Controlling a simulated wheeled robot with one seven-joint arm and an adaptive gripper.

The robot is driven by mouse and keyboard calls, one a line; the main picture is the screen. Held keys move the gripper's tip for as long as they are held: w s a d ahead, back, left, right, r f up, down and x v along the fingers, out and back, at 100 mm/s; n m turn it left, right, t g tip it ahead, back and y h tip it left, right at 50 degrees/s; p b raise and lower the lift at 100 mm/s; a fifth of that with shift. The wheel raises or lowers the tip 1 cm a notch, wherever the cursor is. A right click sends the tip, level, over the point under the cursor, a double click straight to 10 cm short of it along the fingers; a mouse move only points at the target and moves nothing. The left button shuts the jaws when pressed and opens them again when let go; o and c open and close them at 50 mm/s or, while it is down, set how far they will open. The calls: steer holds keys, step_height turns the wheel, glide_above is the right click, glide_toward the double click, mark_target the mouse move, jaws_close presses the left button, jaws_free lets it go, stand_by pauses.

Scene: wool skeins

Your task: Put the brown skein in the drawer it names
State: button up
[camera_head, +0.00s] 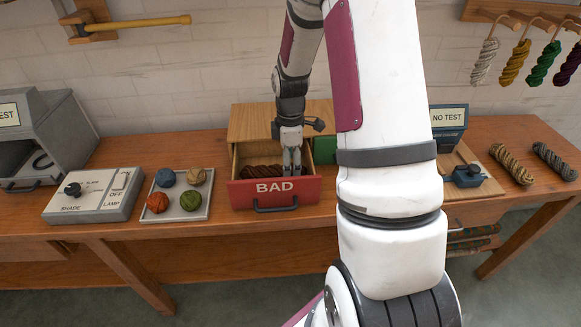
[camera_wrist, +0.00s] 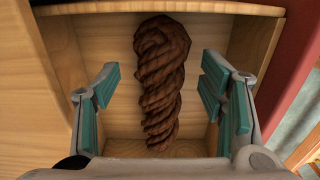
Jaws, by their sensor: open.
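The brown skein (camera_wrist: 162,85) lies on the floor of an open wooden drawer. In the head view the skein (camera_head: 258,172) shows just behind the drawer's red front. That red drawer (camera_head: 300,191) is labelled BAD and is pulled out. My gripper (camera_wrist: 160,98) is open, with one teal-padded finger on each side of the skein and a gap between pads and wool. In the head view my gripper (camera_head: 291,165) reaches down into the drawer. A green front (camera_head: 322,150) beside it is mostly hidden behind my arm.
A tray (camera_head: 208,212) of several yarn balls and a lamp control box (camera_head: 98,196) stand left of the drawer. Coloured skeins (camera_head: 515,62) hang on the wall.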

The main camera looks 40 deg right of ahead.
step_height(320, 180, up, 10)
steer(key=s+a+r+m+t, duration=0.1)
steer(key=s+a+r+m, duration=0.5)
steer(key=a+r, duration=0.55)
steer(key=s+a+r+m+t, duration=0.1)
steer(key=s+a, duration=0.3)
steer(key=s, duration=0.4)
steer(key=s+a+r+m+t, duration=0.1)
steer(key=s+a+m, duration=0.3)
steer(key=s, duration=0.4)
steer(key=shift+s+r+t, duration=0.2)
steer(key=shift+r+t, duration=0.2)
steer(key=shift+r, duration=0.5)
steer(key=shift+a, duration=0.1)
